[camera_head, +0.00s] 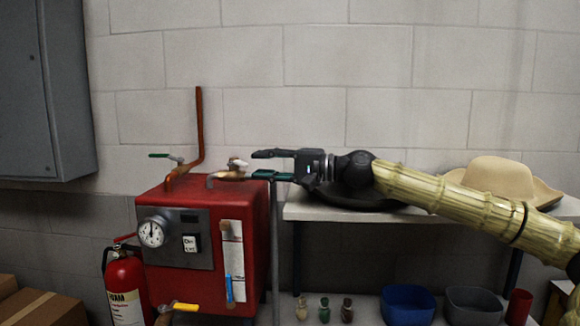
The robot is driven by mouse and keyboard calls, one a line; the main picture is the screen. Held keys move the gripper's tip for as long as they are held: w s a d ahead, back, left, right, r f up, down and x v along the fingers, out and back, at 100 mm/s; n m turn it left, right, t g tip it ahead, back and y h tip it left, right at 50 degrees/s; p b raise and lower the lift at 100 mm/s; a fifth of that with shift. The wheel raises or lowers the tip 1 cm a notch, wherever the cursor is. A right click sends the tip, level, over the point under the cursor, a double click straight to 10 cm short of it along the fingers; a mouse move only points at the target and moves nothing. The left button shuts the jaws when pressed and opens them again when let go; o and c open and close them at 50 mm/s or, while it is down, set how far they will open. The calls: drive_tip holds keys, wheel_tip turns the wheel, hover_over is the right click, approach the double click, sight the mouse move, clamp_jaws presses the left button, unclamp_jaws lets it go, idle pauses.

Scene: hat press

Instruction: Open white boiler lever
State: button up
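The red boiler (203,208) stands against the wall, left of centre. A small white lever (237,162) sits on the pipework at the boiler's top right. A teal handle (268,174) overlaps the lower side of the gripper, so the lower finger is hard to make out. I cannot tell whether the gripper touches the white lever; they look apart.
A yellow lever (185,307) is low in front. A shelf (300,212) with a straw hat (497,178) stands under my arm. A fire extinguisher (124,280) stands left of the boiler.

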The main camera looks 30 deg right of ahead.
drive_tip(key=v, duration=0.6)
idle(0.3)
